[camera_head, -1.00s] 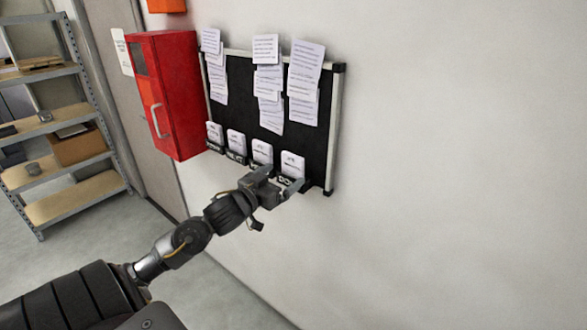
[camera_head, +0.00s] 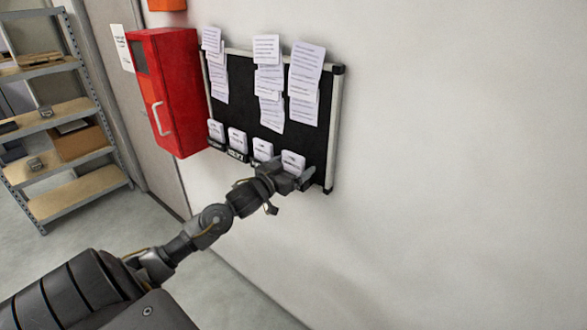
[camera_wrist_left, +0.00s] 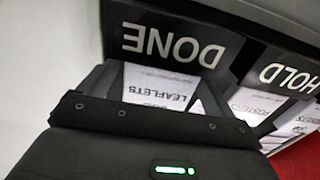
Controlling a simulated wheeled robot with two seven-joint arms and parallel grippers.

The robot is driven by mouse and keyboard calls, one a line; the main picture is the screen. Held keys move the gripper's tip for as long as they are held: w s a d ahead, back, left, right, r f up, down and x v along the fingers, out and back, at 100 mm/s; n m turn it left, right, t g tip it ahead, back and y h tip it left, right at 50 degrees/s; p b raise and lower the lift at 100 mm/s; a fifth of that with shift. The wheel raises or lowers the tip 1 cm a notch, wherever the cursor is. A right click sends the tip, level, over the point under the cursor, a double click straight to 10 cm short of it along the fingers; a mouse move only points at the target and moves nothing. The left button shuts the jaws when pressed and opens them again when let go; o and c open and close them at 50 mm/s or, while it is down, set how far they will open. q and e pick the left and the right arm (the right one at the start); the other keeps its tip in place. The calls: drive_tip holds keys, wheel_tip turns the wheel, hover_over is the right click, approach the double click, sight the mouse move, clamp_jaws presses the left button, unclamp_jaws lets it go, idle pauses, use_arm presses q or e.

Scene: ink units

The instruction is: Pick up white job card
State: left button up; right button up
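The white job card (camera_head: 292,162) stands in the rightmost pocket at the bottom of the black board. In the left wrist view the card (camera_wrist_left: 162,86) reads LEAFLETS and sits below the DONE label (camera_wrist_left: 172,45). My left gripper (camera_head: 287,178) is in front of this card. Its fingers are apart, one on each side of the card. In the left wrist view the left gripper (camera_wrist_left: 160,95) has the card between its fingers; whether they touch its edges is hard to tell. The gripper body hides part of the card. My right gripper is not in view.
Several similar white cards stand in pockets to the left, the nearest being a white card (camera_head: 262,150). A HOLD label (camera_wrist_left: 288,78) is beside DONE. Paper sheets (camera_head: 304,70) hang above on the board (camera_head: 235,105). A red cabinet (camera_head: 172,95) is left; bare wall is right.

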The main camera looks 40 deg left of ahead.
use_arm(q)
drive_tip(key=c, duration=0.9)
drive_tip(key=shift+r, duration=0.15)
